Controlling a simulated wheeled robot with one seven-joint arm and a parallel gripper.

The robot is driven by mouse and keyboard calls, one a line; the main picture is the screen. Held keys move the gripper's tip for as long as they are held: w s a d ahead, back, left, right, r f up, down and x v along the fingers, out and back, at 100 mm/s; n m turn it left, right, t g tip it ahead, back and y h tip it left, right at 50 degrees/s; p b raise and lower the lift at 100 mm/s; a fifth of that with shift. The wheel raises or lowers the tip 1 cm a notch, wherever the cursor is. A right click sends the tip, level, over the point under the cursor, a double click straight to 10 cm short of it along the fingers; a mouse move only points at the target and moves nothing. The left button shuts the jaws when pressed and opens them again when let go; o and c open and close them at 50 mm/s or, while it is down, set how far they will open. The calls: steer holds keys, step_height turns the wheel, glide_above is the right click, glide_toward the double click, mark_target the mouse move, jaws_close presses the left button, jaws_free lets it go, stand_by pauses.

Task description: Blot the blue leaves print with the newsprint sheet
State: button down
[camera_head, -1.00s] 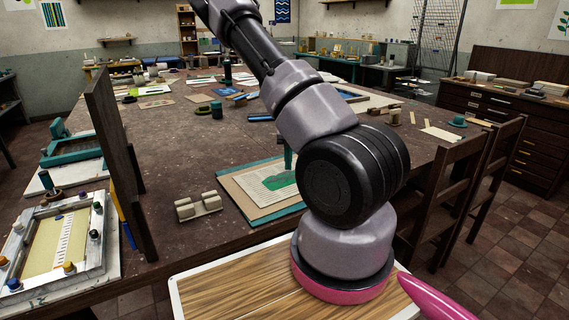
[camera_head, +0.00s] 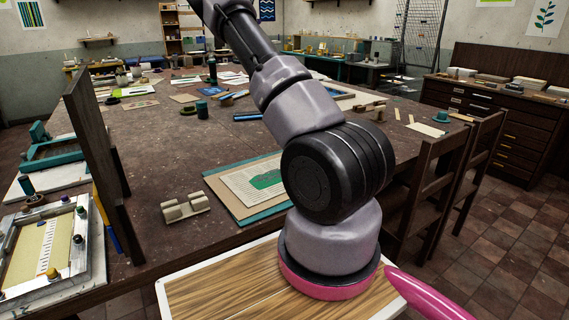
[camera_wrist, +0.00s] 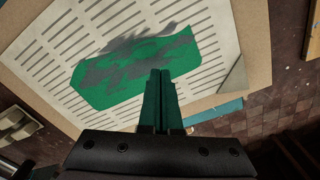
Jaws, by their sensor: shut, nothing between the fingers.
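A pale sheet with rows of grey lines, which looks like the newsprint sheet (camera_head: 237,187), lies on a tan board at the near edge of the table. A green patch (camera_head: 267,179) is on its middle. In the wrist view the striped sheet (camera_wrist: 50,58) and green patch (camera_wrist: 110,80) fill the upper part, with a grey shadow across the patch. One sheet corner shows a grey triangle (camera_wrist: 234,78). I cannot make out blue leaves on any print.
A teal board (camera_head: 262,215) lies under the tan board. A small beige block holder (camera_head: 186,208) stands left of it. A dark upright panel (camera_head: 95,150) and a white-framed screen (camera_head: 85,250) are at the left. A chair (camera_head: 450,180) stands at the right.

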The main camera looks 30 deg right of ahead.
steer(key=shift+s+d, duration=0.25)
steer(key=shift+s, duration=0.05)
steer(key=shift+f, duration=1.1)
stand_by(1.0)
steer(key=shift+r, duration=3.55)
